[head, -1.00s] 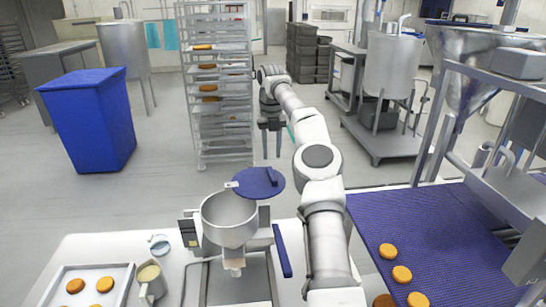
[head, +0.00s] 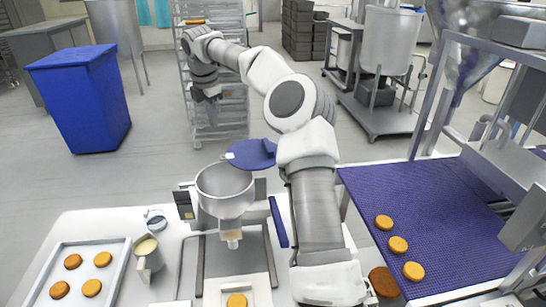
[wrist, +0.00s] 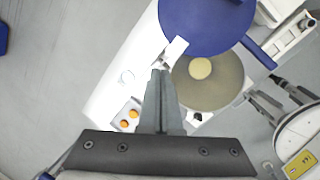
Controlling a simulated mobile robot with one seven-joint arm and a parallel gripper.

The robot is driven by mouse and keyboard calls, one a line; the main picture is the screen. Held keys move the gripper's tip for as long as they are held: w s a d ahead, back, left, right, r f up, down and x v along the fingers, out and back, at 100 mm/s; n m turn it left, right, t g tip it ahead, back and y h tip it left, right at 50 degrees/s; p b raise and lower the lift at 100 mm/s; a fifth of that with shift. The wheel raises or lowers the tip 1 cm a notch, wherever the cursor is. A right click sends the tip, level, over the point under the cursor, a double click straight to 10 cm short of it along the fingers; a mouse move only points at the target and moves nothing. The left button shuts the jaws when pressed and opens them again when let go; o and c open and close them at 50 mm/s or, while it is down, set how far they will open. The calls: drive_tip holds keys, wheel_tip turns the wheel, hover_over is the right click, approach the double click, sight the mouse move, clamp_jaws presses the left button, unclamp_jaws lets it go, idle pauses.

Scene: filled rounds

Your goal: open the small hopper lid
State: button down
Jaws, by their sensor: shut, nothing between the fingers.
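The small steel hopper (head: 225,192) stands on the white worktop, its round bowl open at the top. Its blue disc lid (head: 252,153) is off to the bowl's back right, joined near the rim by a white bracket. In the wrist view the lid (wrist: 205,25) lies beside the open bowl (wrist: 222,95), with a pale round patch inside the bowl. My gripper (head: 208,97) is up behind the hopper, apart from it and from the lid. Its shut, empty fingers (wrist: 160,72) overlap the bowl's edge in the wrist view.
A tray with biscuits (head: 117,252) and a jug (head: 148,255) stand left of the hopper. A blue conveyor belt (head: 440,225) with biscuits is at right. A blue bin (head: 90,105) and a rack (head: 235,125) stand behind, with open floor between.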

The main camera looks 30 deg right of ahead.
drive_tip(key=s+a+f+m+t+b, duration=0.1)
drive_tip(key=s+a+f+m+b, duration=0.3)
drive_tip(key=m, duration=1.5)
drive_tip(key=s+d+n+t+b, duration=0.1)
drive_tip(key=s+d+n+t, duration=0.1)
drive_tip(key=s+d+n, duration=0.6)
drive_tip(key=s+d+n+t+h+b, duration=0.1)
drive_tip(key=s+n, duration=0.3)
drive_tip(key=n, duration=0.9)
drive_tip(key=s+d+n+t+b, duration=0.1)
drive_tip(key=s+d+n+t, duration=0.1)
drive_tip(key=s+d+n, duration=0.6)
drive_tip(key=n+b, duration=0.2)
drive_tip(key=b, duration=0.1)
approach(271, 157)
drive_tip(key=x, duration=0.5)
drive_tip(key=shift+s+a+f, duration=0.2)
drive_tip(key=shift+s+f, duration=0.1)
drive_tip(key=shift+s, duration=0.05)
drive_tip(key=shift+w+d, duration=0.15)
drive_tip(key=shift+w, duration=0.45)
